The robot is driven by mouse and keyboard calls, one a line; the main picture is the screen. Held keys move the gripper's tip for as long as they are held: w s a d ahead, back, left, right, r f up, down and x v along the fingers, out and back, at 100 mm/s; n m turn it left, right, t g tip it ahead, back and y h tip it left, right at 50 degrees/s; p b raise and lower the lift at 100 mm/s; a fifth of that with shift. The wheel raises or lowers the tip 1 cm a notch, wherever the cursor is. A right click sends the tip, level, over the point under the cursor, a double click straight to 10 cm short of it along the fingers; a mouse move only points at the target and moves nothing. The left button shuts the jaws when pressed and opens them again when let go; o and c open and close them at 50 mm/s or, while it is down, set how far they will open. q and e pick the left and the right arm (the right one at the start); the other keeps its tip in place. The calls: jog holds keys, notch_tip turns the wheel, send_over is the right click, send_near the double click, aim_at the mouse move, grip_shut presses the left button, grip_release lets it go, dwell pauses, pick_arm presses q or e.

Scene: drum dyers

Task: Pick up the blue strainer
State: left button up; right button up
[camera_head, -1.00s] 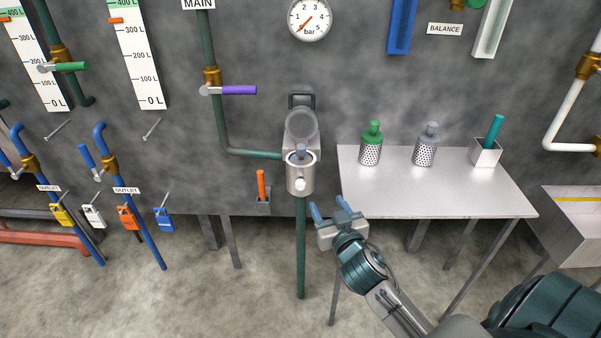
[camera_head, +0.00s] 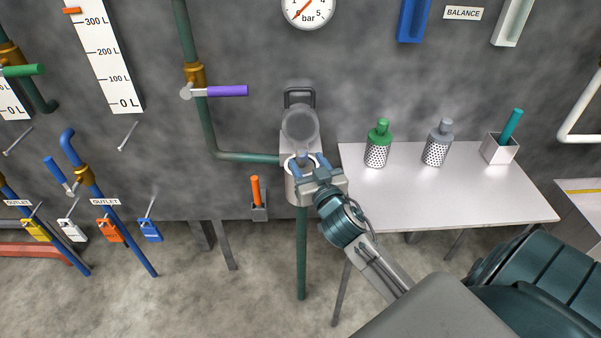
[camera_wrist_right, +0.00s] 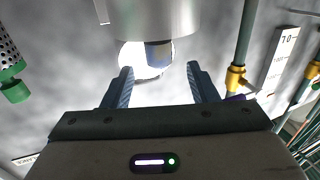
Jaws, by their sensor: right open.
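A blue strainer sits in the open metal strainer housing (camera_head: 291,188). Only its blue top shows, in the right wrist view (camera_wrist_right: 158,54); the rest of it is hidden. My right gripper (camera_head: 310,160) is open at the housing's mouth and partly covers it in the head view. In the right wrist view, the blue top lies between and just beyond the two fingertips (camera_wrist_right: 159,70), with a gap on both sides. My left gripper is not in view.
A round lid (camera_head: 300,125) stands raised behind the housing. To the right, a metal table (camera_head: 420,200) holds a green-topped strainer (camera_head: 377,150), a grey-topped strainer (camera_head: 438,148) and a small box (camera_head: 500,150) with a teal handle. A purple-handled valve (camera_head: 225,91) is up left.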

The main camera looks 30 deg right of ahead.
aim_at(299, 150)
jog(key=shift+x, duration=1.2)
jog(key=p+x, duration=0.1)
jog(key=x, duration=0.2)
jog(key=shift+w+d+f+p, duration=0.1)
jog(key=shift+w+f+p, duration=0.1)
jog(key=shift+w+p, duration=0.2)
jog(key=shift+w+d+f, duration=0.1)
jog(key=shift+w+f, duration=0.05)
jog(key=shift+w, duration=0.2)
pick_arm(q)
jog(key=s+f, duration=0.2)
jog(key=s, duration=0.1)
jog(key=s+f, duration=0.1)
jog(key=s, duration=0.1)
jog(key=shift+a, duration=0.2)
pick_arm(e)
grip_shut()
